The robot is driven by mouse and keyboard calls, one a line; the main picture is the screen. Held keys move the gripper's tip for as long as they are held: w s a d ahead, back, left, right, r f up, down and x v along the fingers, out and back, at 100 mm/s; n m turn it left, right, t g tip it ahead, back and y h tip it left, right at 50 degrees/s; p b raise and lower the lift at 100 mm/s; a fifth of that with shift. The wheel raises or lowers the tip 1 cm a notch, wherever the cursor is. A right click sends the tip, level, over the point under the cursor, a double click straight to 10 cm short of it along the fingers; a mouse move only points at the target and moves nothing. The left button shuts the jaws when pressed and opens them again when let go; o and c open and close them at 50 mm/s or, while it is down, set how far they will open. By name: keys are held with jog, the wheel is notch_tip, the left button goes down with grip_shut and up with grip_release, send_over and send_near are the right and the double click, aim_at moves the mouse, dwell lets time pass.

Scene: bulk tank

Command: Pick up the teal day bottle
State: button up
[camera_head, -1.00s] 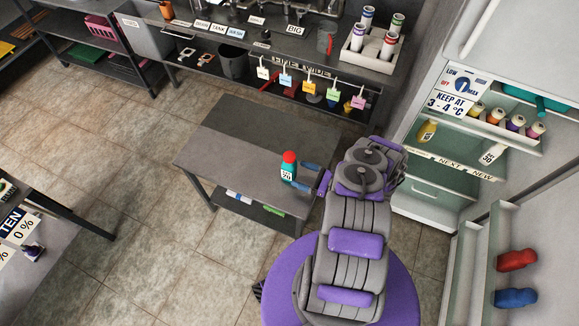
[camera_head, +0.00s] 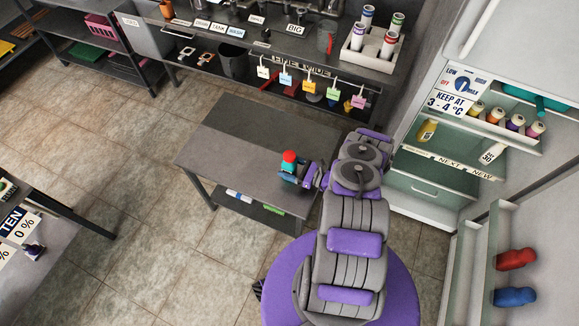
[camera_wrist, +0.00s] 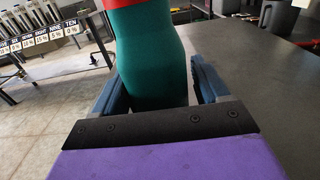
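The teal day bottle (camera_head: 287,169) with a red cap stands upright on the grey table, near its right end. In the wrist view the bottle (camera_wrist: 150,60) fills the upper middle, its teal body between my two blue fingers; its top is cut off. My gripper (camera_head: 293,176) reaches in from the right, low around the bottle. In the wrist view my gripper (camera_wrist: 155,88) is open, with a finger on each side and a narrow gap at the right. Contact at the left finger cannot be told. The bottle's label is mostly hidden by the gripper.
The table (camera_head: 235,150) is otherwise bare on top, with small items on its lower shelf. A counter with a bottle tray (camera_head: 374,45) stands behind. The open fridge (camera_head: 435,165) is at the right.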

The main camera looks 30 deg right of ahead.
jog(key=c, duration=1)
